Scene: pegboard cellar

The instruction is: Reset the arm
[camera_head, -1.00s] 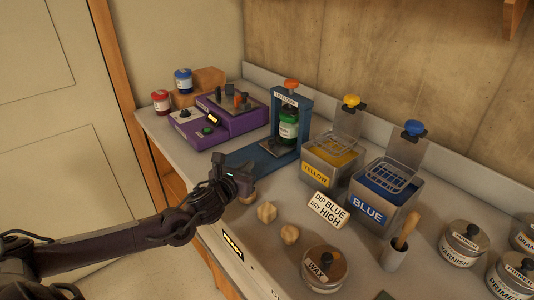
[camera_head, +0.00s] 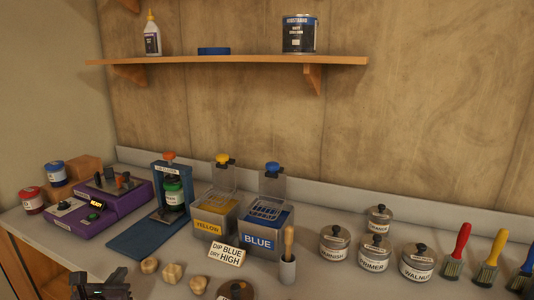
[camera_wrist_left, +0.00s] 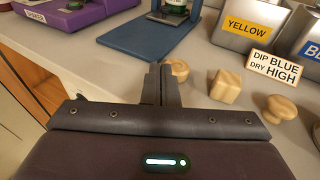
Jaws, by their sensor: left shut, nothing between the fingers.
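My left gripper (camera_head: 101,284) shows at the bottom left of the head view, above the front of the bench. In the left wrist view its fingers (camera_wrist_left: 161,84) are together with nothing between them. They point toward the first of several wooden knobs (camera_wrist_left: 179,70), which sits just beyond the fingertips. The blue mat (camera_wrist_left: 150,35) lies beyond them. My right gripper is not in view.
The purple machine (camera_head: 118,192) stands at the left. The green jar (camera_head: 173,190) stands in a blue press. Yellow (camera_head: 211,226) and blue (camera_head: 262,240) dip tanks stand behind the sign (camera_head: 227,254). Lidded tins and brushes are at right, below a shelf (camera_head: 230,60).

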